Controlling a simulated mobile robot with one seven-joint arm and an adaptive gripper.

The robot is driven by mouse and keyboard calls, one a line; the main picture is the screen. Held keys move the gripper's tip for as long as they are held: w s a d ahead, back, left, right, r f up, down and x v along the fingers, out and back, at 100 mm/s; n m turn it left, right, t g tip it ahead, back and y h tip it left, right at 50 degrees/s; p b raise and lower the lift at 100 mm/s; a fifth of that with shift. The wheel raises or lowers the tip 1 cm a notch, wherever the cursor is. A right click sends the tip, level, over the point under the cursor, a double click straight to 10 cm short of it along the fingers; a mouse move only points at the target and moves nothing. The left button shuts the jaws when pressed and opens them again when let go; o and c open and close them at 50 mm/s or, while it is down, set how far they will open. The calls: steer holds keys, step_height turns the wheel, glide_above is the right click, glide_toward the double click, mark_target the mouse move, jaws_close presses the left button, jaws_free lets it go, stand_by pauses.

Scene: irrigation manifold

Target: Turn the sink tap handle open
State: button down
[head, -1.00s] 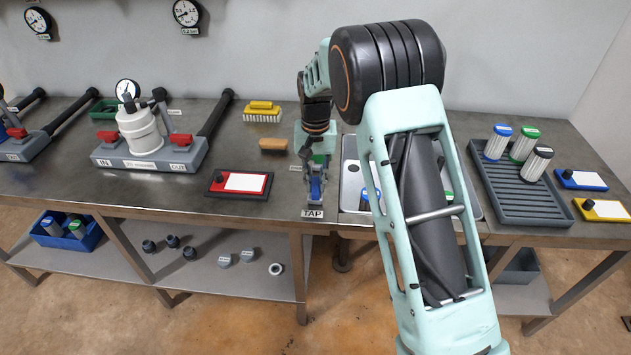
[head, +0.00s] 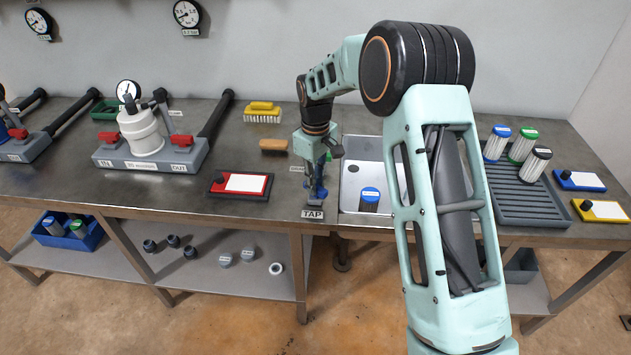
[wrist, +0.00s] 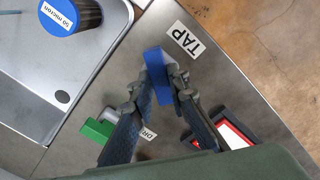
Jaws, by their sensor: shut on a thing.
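The blue tap handle (wrist: 157,62) shows in the wrist view beside the white TAP label (wrist: 186,39). My gripper (wrist: 163,88) is shut on it, with one finger on each side of the blue bar. In the head view the handle (head: 318,193) shows in part at the bench's front edge, just behind the TAP label (head: 313,214). My gripper (head: 315,183) reaches down onto it from above. The fingers hide part of the handle, and the tap body below is hard to make out.
The metal sink (head: 352,208) lies just right of the tap, with a blue-capped cartridge (head: 369,199) in it. A green handle (wrist: 97,130) stands near a partly hidden label in the wrist view. A red-framed board (head: 240,184) lies left of the tap.

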steer(key=n+p, duration=0.1)
steer(key=n, duration=0.5)
steer(key=shift+n, duration=0.4)
stand_by(0.4)
steer(key=c, duration=1.8)
jaws_free()
steer(key=shift+c, duration=0.2)
step_height(320, 180, up, 12)
steer(key=shift+d, duration=0.1)
